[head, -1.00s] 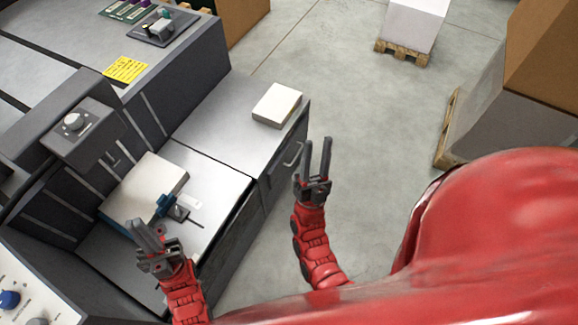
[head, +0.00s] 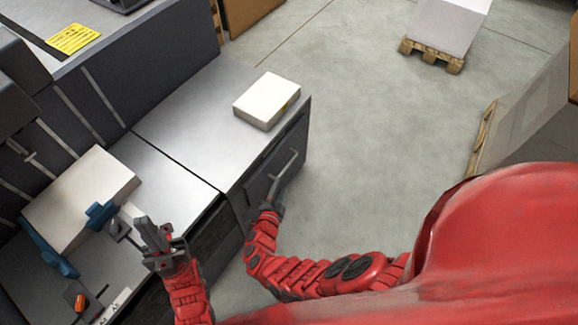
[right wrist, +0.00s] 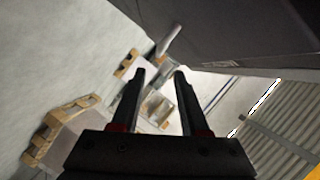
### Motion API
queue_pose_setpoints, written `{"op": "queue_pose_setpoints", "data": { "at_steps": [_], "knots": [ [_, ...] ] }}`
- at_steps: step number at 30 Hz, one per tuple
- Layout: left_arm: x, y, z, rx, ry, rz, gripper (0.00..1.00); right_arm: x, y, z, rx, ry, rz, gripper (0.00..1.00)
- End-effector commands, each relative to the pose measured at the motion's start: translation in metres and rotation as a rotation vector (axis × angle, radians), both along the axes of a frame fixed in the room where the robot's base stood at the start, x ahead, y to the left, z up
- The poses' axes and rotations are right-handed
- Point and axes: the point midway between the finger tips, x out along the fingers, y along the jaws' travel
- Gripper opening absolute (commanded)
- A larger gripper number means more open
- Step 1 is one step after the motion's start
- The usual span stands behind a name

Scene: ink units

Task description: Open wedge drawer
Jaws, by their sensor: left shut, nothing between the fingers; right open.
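The wedge drawer's dark front (head: 256,186) is on the side of the grey cabinet, in the middle of the head view, and looks closed. Its grey bar handle (head: 290,164) slants along the front. My right gripper (head: 273,199) is at the handle's lower end, its fingertips hard to make out there. In the right wrist view its two fingers (right wrist: 160,75) are apart with nothing between them; the handle (right wrist: 168,42) shows just beyond their tips. My left gripper (head: 152,232) is shut and empty, above the feed table at left.
A white paper stack (head: 267,100) lies on the cabinet top. A larger stack (head: 82,197) with blue clamps sits on the feed table. Open concrete floor (head: 370,120) lies right of the cabinet. A loaded pallet (head: 432,54) stands at the back.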

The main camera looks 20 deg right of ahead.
Motion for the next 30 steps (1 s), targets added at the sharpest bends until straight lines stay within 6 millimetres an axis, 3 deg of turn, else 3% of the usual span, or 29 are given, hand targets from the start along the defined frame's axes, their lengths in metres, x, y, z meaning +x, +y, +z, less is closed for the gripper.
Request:
{"op": "queue_pose_setpoints", "data": {
  "at_steps": [9, 15, 21, 29, 30],
  "knots": [
    [0.000, 0.000, -0.039, 0.000, 0.000, 0.000, 0.00, 0.063, -0.041, -0.022, -0.004, -0.004, -0.002, 0.45],
    [0.000, 0.000, -0.058, 0.000, 0.000, 0.000, 0.00, 0.089, -0.059, -0.028, -0.003, -0.001, -0.004, 0.45],
    [0.000, 0.000, -0.063, 0.000, 0.000, 0.000, 0.00, 0.100, -0.066, -0.027, -0.002, -0.001, -0.003, 0.45],
    [0.000, 0.000, -0.062, 0.000, 0.000, 0.000, 0.00, 0.101, -0.066, -0.027, -0.002, -0.001, -0.002, 0.45],
    [0.000, 0.000, -0.062, 0.000, 0.000, 0.000, 0.00, 0.101, -0.066, -0.027, -0.002, -0.001, -0.002, 0.38]
  ]
}}
